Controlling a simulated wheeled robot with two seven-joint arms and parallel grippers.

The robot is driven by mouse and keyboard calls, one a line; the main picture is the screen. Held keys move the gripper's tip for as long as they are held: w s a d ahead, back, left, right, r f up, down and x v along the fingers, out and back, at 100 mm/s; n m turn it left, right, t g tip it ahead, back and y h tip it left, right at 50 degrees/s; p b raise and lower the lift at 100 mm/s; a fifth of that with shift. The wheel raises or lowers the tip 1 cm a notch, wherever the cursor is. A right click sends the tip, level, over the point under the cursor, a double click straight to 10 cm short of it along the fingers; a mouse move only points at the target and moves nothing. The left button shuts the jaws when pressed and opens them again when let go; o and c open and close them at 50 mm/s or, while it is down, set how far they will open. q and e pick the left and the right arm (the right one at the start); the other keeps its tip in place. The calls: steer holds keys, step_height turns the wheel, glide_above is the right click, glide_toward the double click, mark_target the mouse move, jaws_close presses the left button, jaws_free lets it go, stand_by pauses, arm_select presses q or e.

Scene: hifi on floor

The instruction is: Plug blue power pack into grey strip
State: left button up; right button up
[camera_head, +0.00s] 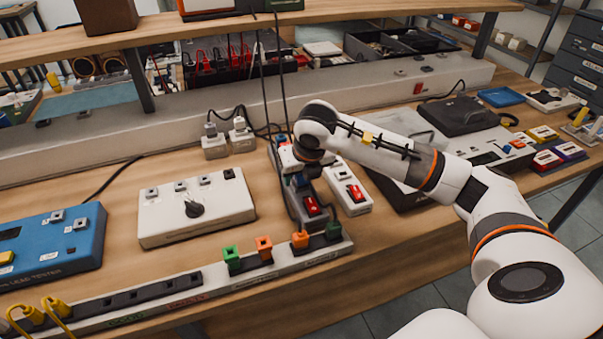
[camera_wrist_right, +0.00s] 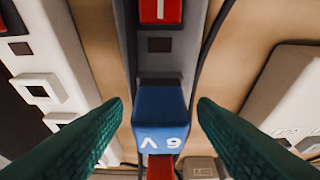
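The blue power pack (camera_wrist_right: 162,118), marked 9V, sits on the grey strip (camera_wrist_right: 165,62) in the right wrist view, upside down to that camera. Whether its pins are fully seated is hidden. My right gripper (camera_wrist_right: 160,108) is open, one green finger on each side of the pack, with a visible gap on both sides. In the head view the right gripper (camera_head: 303,166) is over the grey strip (camera_head: 318,222) and hides most of the pack (camera_head: 299,181). My left gripper is in neither view.
A white strip (camera_head: 351,197) with a red switch lies close to the right of the grey one. A long front strip (camera_head: 200,290) holds green and orange plugs. A white box (camera_head: 165,218) and blue tester (camera_head: 45,265) stand left. Black cables hang by the grey strip.

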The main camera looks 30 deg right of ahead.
steer(key=w+p+v, duration=0.1)
steer(key=p+v, duration=0.3)
steer(key=v, duration=1.3)
steer(key=shift+w+d+r, duration=0.15)
steer(key=shift+w+r, duration=0.15)
steer(key=shift+r, duration=0.3)
stand_by(0.5)
